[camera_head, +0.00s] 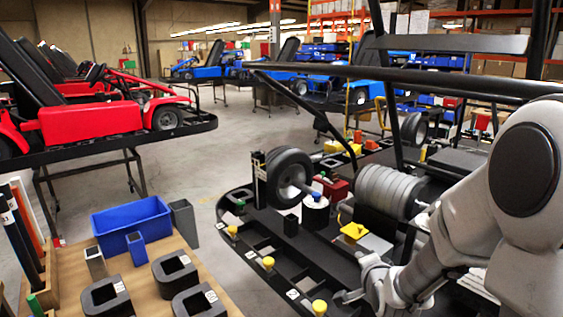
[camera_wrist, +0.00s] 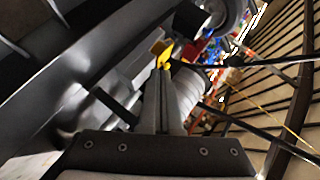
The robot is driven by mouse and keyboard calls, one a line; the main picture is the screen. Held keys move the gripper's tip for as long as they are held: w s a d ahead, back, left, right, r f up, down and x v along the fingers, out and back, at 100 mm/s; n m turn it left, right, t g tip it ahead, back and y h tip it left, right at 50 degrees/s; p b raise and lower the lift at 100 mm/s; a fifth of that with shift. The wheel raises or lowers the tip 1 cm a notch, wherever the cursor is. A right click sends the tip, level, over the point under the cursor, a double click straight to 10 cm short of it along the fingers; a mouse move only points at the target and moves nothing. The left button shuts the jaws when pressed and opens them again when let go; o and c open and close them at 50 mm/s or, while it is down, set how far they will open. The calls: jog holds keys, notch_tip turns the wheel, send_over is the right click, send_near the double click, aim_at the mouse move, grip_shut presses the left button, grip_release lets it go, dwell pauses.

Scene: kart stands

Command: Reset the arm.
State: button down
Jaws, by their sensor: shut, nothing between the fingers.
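My arm reaches in from the right in the head view and bends down over the black kart frame (camera_head: 272,255). My gripper (camera_head: 345,296) is low at the frame's near side, by its yellow-capped posts. In the wrist view, the fingers of my gripper (camera_wrist: 163,72) are together with nothing between them. A yellow part (camera_wrist: 168,58) shows just beyond the fingertips; I cannot tell whether they touch it.
The kart frame carries a wheel (camera_head: 287,177), a ribbed grey cylinder (camera_head: 388,190) and black bars (camera_head: 415,78) close to my arm. A wooden table (camera_head: 150,278) with a blue bin (camera_head: 130,222) stands at left. Red karts (camera_head: 90,122) stand behind. Open floor lies between.

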jog(key=s+a+r+n+g+p, duration=0.1)
jog(key=s+r+n, duration=0.3)
jog(key=s, duration=0.5)
jog(key=s+a+r+n+g+p, duration=0.2)
jog(key=s+a+r+n+g, duration=0.1)
jog(key=s, duration=0.6)
jog(key=s+a+r+n+g+y+p, duration=0.1)
jog(key=s+a+r+n+g+p, duration=0.1)
jog(key=s+r+n, duration=0.5)
notch_tip(320, 180, up, 2)
jog(key=shift+s+a+r+g, duration=0.15)
jog(key=shift+s+g, duration=0.55)
jog(key=shift+s, duration=0.4)
